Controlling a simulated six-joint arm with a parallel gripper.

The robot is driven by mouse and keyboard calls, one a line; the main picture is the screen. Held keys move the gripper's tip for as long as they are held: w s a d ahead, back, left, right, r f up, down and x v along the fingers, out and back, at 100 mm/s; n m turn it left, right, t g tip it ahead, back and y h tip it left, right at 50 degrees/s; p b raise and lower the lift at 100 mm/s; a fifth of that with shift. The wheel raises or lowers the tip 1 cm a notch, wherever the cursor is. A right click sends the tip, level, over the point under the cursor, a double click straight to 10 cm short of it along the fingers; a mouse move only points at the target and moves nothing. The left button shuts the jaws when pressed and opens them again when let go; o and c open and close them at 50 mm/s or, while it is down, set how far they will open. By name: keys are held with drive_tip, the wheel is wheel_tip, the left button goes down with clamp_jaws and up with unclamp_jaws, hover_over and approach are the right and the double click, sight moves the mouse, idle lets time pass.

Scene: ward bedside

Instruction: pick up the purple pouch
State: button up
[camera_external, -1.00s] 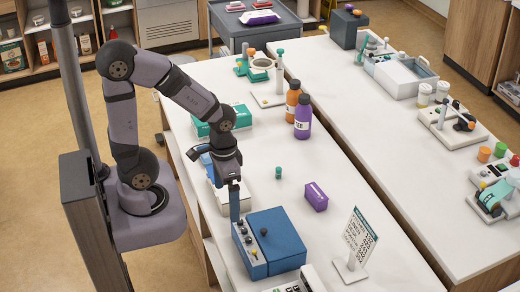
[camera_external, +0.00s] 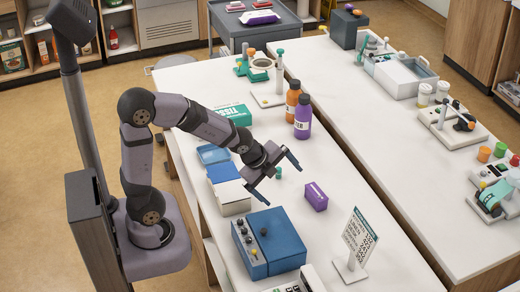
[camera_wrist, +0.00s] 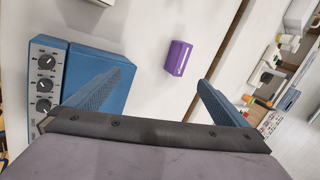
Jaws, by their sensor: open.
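The purple pouch (camera_external: 316,197) is a small boxy block with a pale label, standing on the white table to the right of my gripper. In the wrist view the purple pouch (camera_wrist: 178,58) lies ahead of and between the two fingers, apart from both. My gripper (camera_external: 279,176) has blue fingers spread wide and is empty, above the table and to the left of the pouch. Its fingers also show in the wrist view (camera_wrist: 165,88).
A blue device with knobs (camera_external: 269,243) stands in front of the gripper. A sign stand (camera_external: 357,245) is right of it. Orange (camera_external: 293,98) and purple (camera_external: 303,117) bottles stand behind. The table around the pouch is clear.

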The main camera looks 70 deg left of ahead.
drive_tip(key=w+a+f+m+t+b, duration=0.3)
drive_tip(key=w+f+m+b, duration=0.2)
drive_tip(key=w+m+b, duration=0.35)
drive_tip(key=m+t+b, duration=0.4)
drive_tip(key=m+b, duration=0.5)
drive_tip(key=b, duration=0.1)
hover_over(322, 194)
drive_tip(key=s+a, duration=0.2)
drive_tip(key=shift+w+d+f, duration=0.1)
drive_tip(key=shift+d+f, duration=0.15)
drive_tip(key=shift+f, duration=0.65)
drive_tip(key=shift+w+r+m+b, duration=0.2)
drive_tip(key=shift+w+m+b, duration=0.25)
drive_tip(key=shift+m, duration=0.7)
drive_tip(key=shift+f+b, duration=0.65)
drive_tip(key=shift+f, duration=1.65)
wheel_tip(322, 194, down, 2)
drive_tip(key=shift+f, duration=0.25)
drive_tip(key=shift+x, duration=0.9)
drive_tip(key=shift+w+f, duration=0.15)
drive_tip(key=shift+w, duration=0.45)
drive_tip(key=shift+a, duration=0.1)
drive_tip(key=c, duration=1.2)
